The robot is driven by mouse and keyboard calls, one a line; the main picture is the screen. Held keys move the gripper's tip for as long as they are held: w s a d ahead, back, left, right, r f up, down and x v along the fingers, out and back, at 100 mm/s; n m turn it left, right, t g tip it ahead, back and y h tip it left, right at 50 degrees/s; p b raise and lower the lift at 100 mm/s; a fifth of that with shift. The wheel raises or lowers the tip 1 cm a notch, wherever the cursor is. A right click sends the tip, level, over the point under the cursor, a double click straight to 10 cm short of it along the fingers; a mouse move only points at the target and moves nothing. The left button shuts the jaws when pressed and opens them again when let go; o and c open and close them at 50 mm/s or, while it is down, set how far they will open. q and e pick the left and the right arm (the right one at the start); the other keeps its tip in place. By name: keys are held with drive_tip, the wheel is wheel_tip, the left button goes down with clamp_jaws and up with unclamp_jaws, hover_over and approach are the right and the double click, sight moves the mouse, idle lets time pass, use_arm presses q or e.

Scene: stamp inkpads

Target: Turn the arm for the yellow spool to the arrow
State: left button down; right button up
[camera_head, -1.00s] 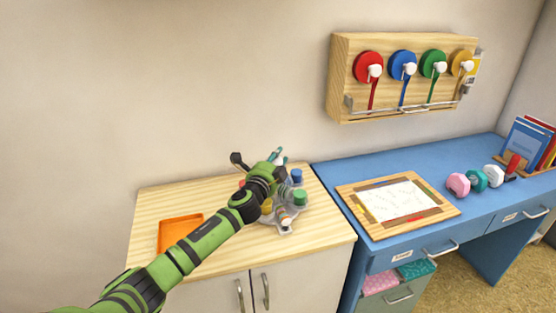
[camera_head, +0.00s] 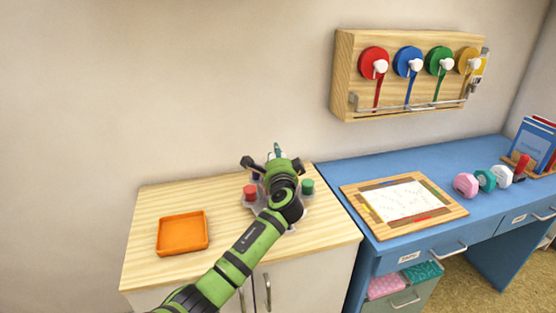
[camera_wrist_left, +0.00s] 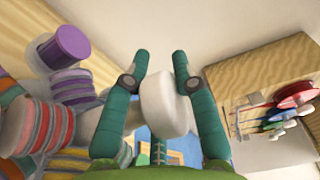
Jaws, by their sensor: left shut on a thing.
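A grey turning stand (camera_head: 243,207) with coloured spools sits on the wooden cabinet top in the head view. My left gripper (camera_head: 277,152) is over it, and my arm hides its middle and front. A red spool (camera_head: 250,191) shows left of my arm and a green spool (camera_head: 307,186) to the right. In the left wrist view my left gripper (camera_wrist_left: 160,75) is shut on a white rounded knob (camera_wrist_left: 163,103). Purple spools (camera_wrist_left: 66,45) and a red-pink striped spool (camera_wrist_left: 38,125) stand to its left. Yellow bands show at the lower left. I cannot make out the arrow. My right gripper is not in view.
An orange tray (camera_head: 182,233) lies left of the stand, with bare cabinet top around it. The blue desk (camera_head: 335,172) on the right holds a framed paper (camera_head: 404,201) and several stamps. A wooden wall rack (camera_head: 342,75) with coloured reels hangs above.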

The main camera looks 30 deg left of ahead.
use_arm(q)
drive_tip(key=shift+f+n+g+y+b, duration=0.15)
drive_tip(key=shift+n+g+y+b, duration=0.2)
drive_tip(key=shift+n+g+y, duration=0.05)
drive_tip(key=shift+s+a+y, duration=0.1)
drive_tip(key=shift+y, duration=0.2)
drive_tip(key=c, duration=1)
unclamp_jaws()
drive_tip(key=shift+o, duration=0.2)
drive_tip(key=v, duration=1.2)
drive_tip(key=shift+r, duration=0.35)
